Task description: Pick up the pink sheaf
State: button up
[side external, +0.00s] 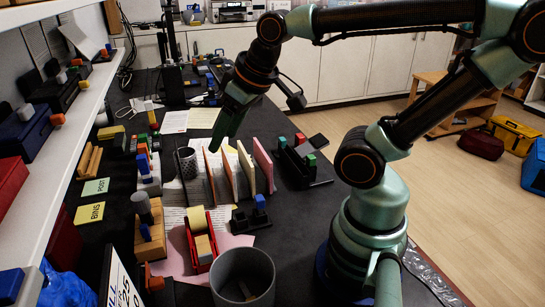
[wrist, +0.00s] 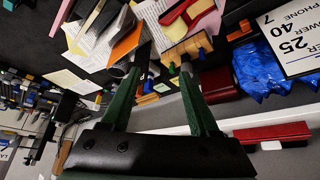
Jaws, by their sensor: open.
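The pink sheaf (side external: 263,164) stands upright at the right end of a row of thin upright sheaves on the dark bench. A cream sheaf (side external: 246,168) and an orange-brown sheaf (side external: 228,172) stand to its left. My gripper (side external: 222,130) is above the left part of this row, left of the pink sheaf and apart from it. In the wrist view my gripper (wrist: 164,66) is open, with no object clearly held between its fingers. An orange panel (wrist: 127,42) shows left of the fingers there.
A mesh cup (side external: 187,161) stands left of the row. A dark holder with coloured stamps (side external: 297,168) is close on the right. A white shelf (side external: 60,125) runs along the left.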

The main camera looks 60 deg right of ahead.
jog(key=shift+c, duration=1.2)
jog(key=m+g, duration=0.6)
jog(key=m, duration=0.3)
send_over(262, 149)
notch_tip(262, 149, down, 6)
notch_tip(262, 149, down, 6)
jog(key=shift+w+d+f, duration=0.1)
jog(key=shift+w, duration=0.05)
jog(key=shift+f, duration=2.65)
jog(key=shift+f, duration=0.2)
